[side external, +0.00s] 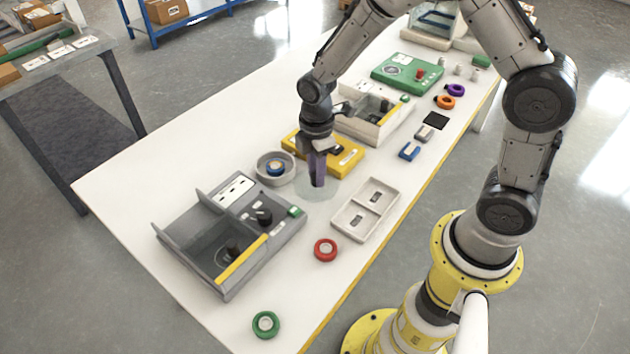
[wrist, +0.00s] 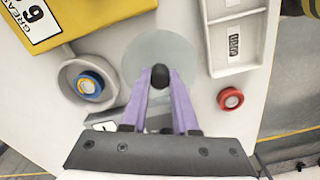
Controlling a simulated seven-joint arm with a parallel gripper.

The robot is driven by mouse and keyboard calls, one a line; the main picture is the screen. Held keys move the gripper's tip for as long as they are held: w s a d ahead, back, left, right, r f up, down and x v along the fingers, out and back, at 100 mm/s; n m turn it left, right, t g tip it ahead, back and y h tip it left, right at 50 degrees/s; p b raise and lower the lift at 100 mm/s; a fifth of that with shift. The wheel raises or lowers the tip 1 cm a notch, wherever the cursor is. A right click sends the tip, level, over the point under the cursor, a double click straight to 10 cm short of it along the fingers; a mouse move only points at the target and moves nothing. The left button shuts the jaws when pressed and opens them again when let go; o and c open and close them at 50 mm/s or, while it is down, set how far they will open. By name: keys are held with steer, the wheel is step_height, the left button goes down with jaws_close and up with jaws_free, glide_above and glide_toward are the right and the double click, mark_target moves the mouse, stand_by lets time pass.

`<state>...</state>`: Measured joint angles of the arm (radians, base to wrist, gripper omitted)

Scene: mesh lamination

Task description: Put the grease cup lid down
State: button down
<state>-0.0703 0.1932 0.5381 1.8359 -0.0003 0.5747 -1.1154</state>
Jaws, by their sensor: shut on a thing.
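The grease cup lid is a pale, see-through disc (wrist: 186,58) with a black knob (wrist: 160,76) in the wrist view. My gripper (wrist: 160,92) has its two purple fingers shut on the knob. In the side view, my gripper (side external: 317,182) points straight down, and the lid (side external: 329,194) shows as a faint disc around the fingertips. The lid looks flat and close to the white table; I cannot tell whether it touches. A round grey cup (side external: 290,178) stands to its left, uncovered, with a blue ring inside. The cup also shows in the wrist view (wrist: 68,82).
A yellow block (side external: 347,162) labelled GREASE stands behind my gripper. A pale two-compartment tray (side external: 342,223) lies to the right, a red ring (side external: 325,249) in front. A grey divided box (side external: 180,240) stands front left. Bare table (side external: 290,290) lies near the front.

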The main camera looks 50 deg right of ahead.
steer(key=shift+w+f, duration=0.25)
steer(key=shift+f, duration=1.5)
steer(key=shift+f, duration=0.15)
steer(key=c, duration=0.7)
jaws_free()
